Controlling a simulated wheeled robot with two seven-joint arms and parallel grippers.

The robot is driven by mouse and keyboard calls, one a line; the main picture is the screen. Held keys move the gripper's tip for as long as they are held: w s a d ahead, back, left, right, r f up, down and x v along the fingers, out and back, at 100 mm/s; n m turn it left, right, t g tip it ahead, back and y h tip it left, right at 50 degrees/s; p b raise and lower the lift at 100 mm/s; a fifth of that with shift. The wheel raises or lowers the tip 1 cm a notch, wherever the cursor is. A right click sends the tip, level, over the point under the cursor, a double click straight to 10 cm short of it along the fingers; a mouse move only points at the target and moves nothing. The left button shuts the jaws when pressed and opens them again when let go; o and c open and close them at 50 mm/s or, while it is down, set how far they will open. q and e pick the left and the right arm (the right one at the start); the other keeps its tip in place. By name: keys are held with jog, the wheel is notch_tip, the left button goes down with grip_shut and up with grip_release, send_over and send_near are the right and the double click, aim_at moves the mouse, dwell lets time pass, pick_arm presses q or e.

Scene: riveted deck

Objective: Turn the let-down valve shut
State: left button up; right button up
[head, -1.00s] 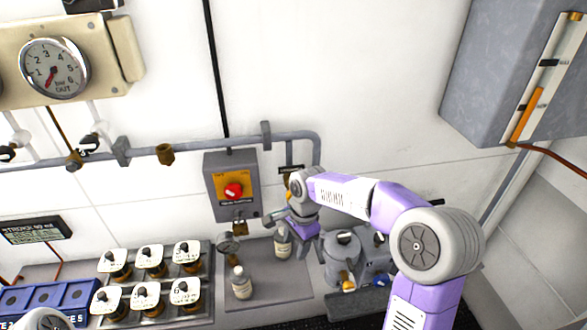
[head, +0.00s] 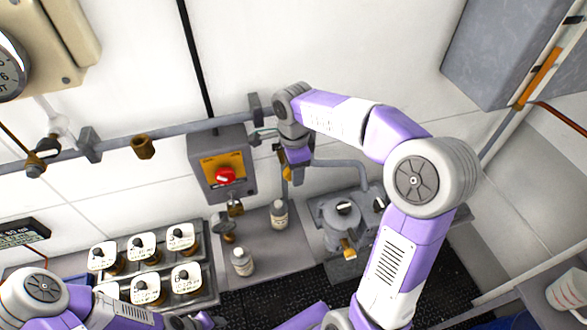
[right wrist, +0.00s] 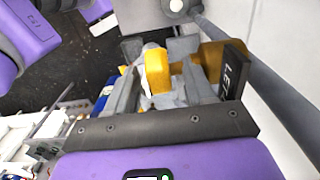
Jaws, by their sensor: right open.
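The let-down valve's yellow lever (right wrist: 158,76) stands between the fingers of my right gripper (right wrist: 163,85) in the right wrist view. The fingers are open, one on either side of it; I cannot tell whether they touch it. A black label plate (right wrist: 235,77) beginning "LET" is beside it, by a brass-coloured part. In the head view my right gripper (head: 274,143) is at the wall pipe, just right of the grey switch box, and mostly hides the valve; some yellow (head: 286,168) shows below. My left gripper (head: 190,321) is partly cut off at the bottom edge.
The grey box with a red knob (head: 225,175) is close left of my right gripper. Below stand two small bottles (head: 279,213), a grey pot-like unit (head: 340,217) and several white-topped jars (head: 145,288). A grey pipe (head: 115,143) runs along the wall.

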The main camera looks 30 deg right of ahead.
jog(key=shift+s+f, duration=0.15)
jog(key=shift+c, duration=1.1)
jog(key=c, duration=0.7)
jog(key=shift+c, duration=0.2)
